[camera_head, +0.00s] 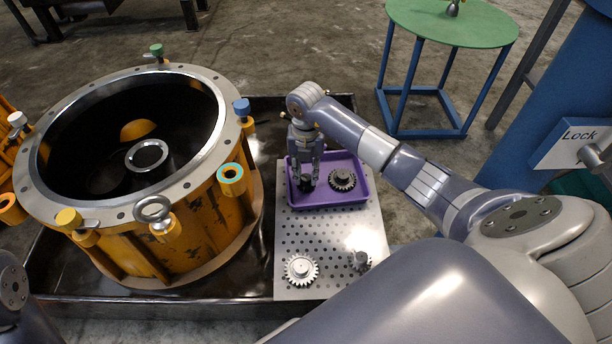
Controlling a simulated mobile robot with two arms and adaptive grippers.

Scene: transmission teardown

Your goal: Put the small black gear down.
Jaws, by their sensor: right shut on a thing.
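My right gripper (306,183) points straight down inside the left part of the purple tray (330,206). It is shut on a small dark thing, the small black gear (306,187), low at the tray's floor. The fingers hide most of this gear, and I cannot tell whether it touches the floor. A larger dark gear (342,179) lies in the tray just to the right of the gripper. My left gripper is not in view.
The tray sits on a perforated metal plate (325,240). A bright gear (301,269) and a smaller grey gear (360,260) lie on the plate's near part. A large yellow housing (190,215) stands close on the left. A green-topped table (450,25) is behind.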

